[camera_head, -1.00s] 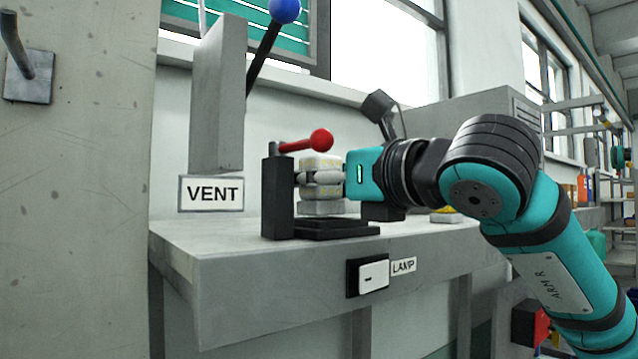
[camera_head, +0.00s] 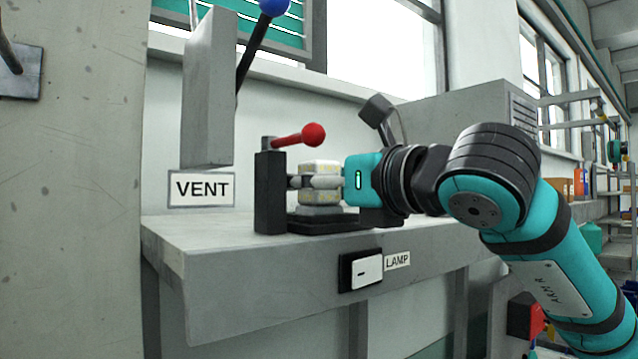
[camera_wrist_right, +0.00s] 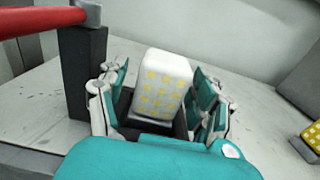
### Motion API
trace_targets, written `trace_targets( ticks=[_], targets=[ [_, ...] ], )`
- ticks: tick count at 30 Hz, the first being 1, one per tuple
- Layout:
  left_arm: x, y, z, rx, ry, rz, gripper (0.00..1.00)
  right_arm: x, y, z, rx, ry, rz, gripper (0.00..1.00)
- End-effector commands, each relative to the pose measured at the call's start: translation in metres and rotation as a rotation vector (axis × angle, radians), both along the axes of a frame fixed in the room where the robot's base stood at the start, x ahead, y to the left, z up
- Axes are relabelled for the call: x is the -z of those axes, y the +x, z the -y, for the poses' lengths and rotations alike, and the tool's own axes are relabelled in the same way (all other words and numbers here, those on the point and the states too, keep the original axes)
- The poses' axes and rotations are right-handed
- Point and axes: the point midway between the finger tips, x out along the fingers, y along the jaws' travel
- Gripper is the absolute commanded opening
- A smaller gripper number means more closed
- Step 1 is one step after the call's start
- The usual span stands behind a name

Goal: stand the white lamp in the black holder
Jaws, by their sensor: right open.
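The white lamp (camera_head: 320,168), a block with yellow dots, looks upright with its grey foot at the black holder (camera_head: 325,224) on the shelf. In the right wrist view the lamp (camera_wrist_right: 162,84) rises from within the dark rim of the holder (camera_wrist_right: 145,130); how deep it is seated is hidden. My right gripper (camera_head: 318,183) is around the lamp from the right. In the wrist view its fingers (camera_wrist_right: 160,103) stand open on both sides, with gaps to the lamp. My left gripper is not in view.
A black post with a red-knobbed lever (camera_head: 313,134) stands close left of the lamp. A LAMP label and switch (camera_head: 367,272) are on the shelf front. A grey box and blue-knobbed VENT lever (camera_head: 273,6) hang above left. Another yellow-dotted piece (camera_wrist_right: 312,136) lies at right.

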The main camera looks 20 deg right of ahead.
Motion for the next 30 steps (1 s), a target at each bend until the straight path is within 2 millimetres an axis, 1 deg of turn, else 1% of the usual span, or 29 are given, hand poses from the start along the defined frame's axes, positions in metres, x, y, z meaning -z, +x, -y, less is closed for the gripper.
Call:
trace_targets(
  ticks=[5,9,12,16,21,30],
  targets=[
    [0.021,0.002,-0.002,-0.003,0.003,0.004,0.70,0.004,-0.027,0.010,0.000,0.001,0.007,0.66],
    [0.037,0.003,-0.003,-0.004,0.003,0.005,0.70,0.004,-0.056,0.021,0.001,0.001,0.008,0.66],
    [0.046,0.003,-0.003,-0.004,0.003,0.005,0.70,0.004,-0.076,0.028,0.001,0.000,0.006,0.66],
    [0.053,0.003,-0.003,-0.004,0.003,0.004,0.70,0.002,-0.096,0.036,0.000,0.000,0.006,0.66],
    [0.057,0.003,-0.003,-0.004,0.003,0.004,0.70,0.001,-0.110,0.041,0.001,0.000,0.003,0.66],
    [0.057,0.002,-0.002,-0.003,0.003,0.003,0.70,0.000,-0.112,0.042,0.000,-0.001,0.001,0.66]
  ],
)
